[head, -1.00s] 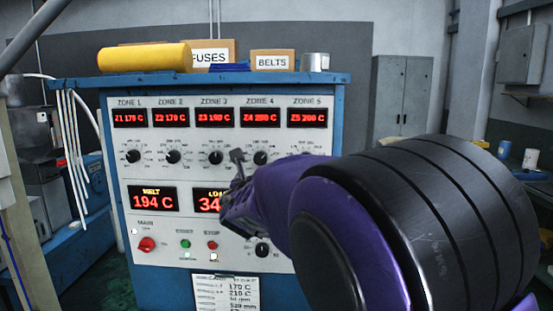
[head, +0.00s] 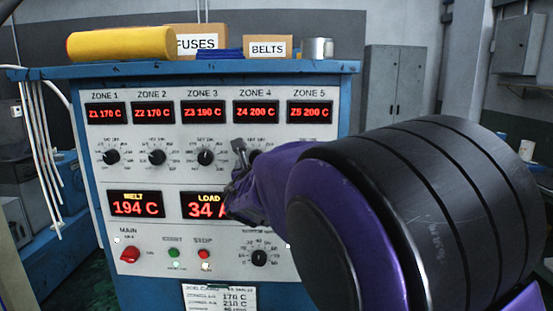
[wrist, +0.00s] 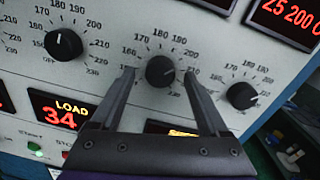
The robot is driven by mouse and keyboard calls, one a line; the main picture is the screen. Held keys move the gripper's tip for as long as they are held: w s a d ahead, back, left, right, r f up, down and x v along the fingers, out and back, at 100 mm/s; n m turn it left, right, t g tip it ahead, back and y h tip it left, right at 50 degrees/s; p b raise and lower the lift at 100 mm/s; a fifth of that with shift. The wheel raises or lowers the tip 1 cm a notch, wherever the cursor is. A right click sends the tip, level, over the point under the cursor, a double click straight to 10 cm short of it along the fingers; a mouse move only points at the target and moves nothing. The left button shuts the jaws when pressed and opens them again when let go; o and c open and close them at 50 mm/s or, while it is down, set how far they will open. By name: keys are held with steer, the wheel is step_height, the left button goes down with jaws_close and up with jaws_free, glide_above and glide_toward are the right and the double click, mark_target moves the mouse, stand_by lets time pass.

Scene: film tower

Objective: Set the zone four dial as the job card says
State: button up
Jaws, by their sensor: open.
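The zone four dial (wrist: 160,71) is a black round knob with a white mark. In the wrist view it shows between the fingers of my open gripper (wrist: 158,76), with no clear contact; its mark points to the right, the exact number being unclear. In the head view my gripper (head: 240,160) is in front of the panel and partly hides this dial. The zone four display (head: 256,112) reads 200 C. The job card (head: 220,298) is at the panel's bottom, cut off by the frame; 170 C and 210 C show, but its row labels are too small to read.
The zone three dial (wrist: 62,42) and zone five dial (wrist: 241,95) sit close on either side. A red main switch (head: 130,254) and a lower dial (head: 259,257) are below. Boxes and a yellow roll (head: 122,43) lie on the cabinet top.

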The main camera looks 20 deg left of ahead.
steer(key=shift+w+a, duration=0.1)
steer(key=shift+w, duration=0.3)
jaws_close()
steer(key=shift+f+b, duration=0.15)
steer(key=shift+b, duration=0.4)
steer(key=shift+m+b, duration=3)
steer(key=shift+b, duration=1.4)
